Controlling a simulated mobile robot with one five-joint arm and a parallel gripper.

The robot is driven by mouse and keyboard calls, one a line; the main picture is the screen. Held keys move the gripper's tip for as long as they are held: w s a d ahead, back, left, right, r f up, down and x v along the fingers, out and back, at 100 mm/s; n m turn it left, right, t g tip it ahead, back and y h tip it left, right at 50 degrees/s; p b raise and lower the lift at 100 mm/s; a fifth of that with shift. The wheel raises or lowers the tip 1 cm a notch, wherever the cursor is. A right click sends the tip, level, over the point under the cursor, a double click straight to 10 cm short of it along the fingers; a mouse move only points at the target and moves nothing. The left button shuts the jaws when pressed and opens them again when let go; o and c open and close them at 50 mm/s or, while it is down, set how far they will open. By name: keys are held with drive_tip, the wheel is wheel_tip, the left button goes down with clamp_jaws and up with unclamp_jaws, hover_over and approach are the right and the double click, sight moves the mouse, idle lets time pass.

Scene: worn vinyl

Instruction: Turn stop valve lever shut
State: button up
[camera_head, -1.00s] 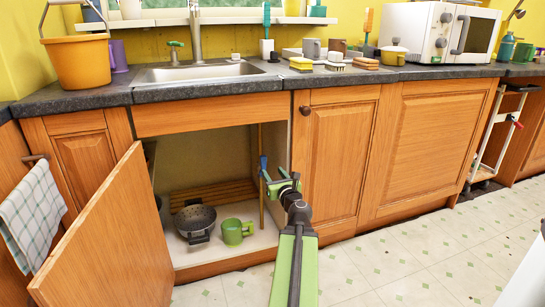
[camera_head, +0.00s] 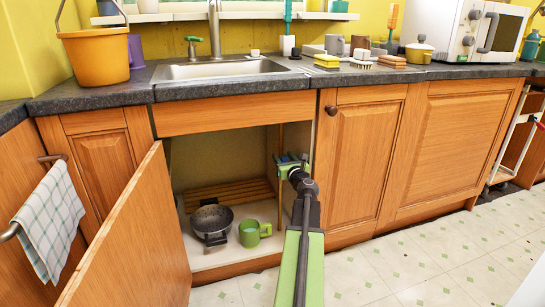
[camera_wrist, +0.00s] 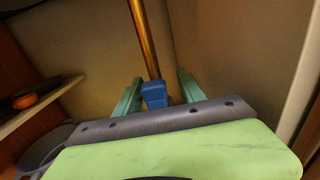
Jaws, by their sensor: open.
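The stop valve's blue lever (camera_wrist: 154,94) sits on a copper-coloured pipe (camera_wrist: 145,38) in the wrist view. My gripper (camera_wrist: 159,80) is open, with one teal finger on each side of the lever. Gaps show beside the lever, and I see no clear contact. In the head view my gripper (camera_head: 291,165) is inside the open cabinet under the sink, at the pipe (camera_head: 281,195) near the right wall. It partly covers the lever there. The valve body is hidden behind my gripper in the wrist view.
The cabinet door (camera_head: 135,240) stands open on the left. A dark colander (camera_head: 211,220) and a green mug (camera_head: 254,233) stand on the cabinet floor, left of the pipe. The cabinet's right wall is close to my gripper. The counter (camera_head: 240,88) runs above.

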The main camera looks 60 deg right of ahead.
drive_tip(key=shift+w+d, duration=0.1)
drive_tip(key=shift+w, duration=0.05)
drive_tip(key=shift+w, duration=0.1)
drive_tip(key=c, duration=0.9)
clamp_jaws()
